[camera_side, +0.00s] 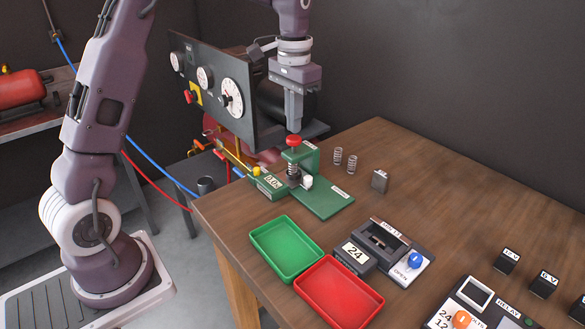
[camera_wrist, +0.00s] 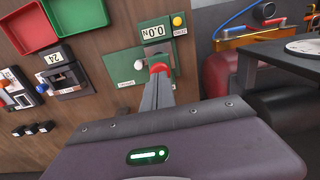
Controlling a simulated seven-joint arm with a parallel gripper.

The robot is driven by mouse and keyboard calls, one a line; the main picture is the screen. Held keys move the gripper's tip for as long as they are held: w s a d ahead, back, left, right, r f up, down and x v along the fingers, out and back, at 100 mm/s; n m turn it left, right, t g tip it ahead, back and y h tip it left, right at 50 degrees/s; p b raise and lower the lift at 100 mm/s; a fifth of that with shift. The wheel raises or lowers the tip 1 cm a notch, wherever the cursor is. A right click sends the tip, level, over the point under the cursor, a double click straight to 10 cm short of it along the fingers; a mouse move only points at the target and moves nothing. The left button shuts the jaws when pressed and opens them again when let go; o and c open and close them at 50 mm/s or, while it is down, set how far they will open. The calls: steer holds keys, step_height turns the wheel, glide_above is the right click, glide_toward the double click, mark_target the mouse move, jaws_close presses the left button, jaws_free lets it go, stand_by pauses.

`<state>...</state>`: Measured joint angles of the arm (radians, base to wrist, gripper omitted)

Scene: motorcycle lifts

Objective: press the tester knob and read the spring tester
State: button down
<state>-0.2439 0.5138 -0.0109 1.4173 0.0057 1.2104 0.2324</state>
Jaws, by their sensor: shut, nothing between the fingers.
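The green spring tester (camera_side: 325,200) stands on the wooden table near its back left corner. Its red knob (camera_side: 293,140) sits on top, with a coil spring (camera_side: 293,173) beneath it. My gripper (camera_side: 294,129) is shut and empty, pointing down directly over the knob; I cannot tell whether the tips touch it. In the wrist view, the fingertips (camera_wrist: 160,76) hide part of the red knob (camera_wrist: 160,67). The tester's display (camera_wrist: 154,32) appears upside down and reads 0.0 N. A yellow button (camera_wrist: 178,21) is beside it.
Two loose springs (camera_side: 338,156) and a small metal block (camera_side: 380,181) stand right of the tester. A green tray (camera_side: 286,249) and a red tray (camera_side: 339,293) lie in front. A black gauge panel (camera_side: 213,85) rises behind left, close to my arm.

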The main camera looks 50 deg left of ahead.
mark_target(294, 137)
steer(key=shift+f, duration=0.15)
steer(key=shift+f, duration=1.6)
steer(key=shift+r, duration=3.5)
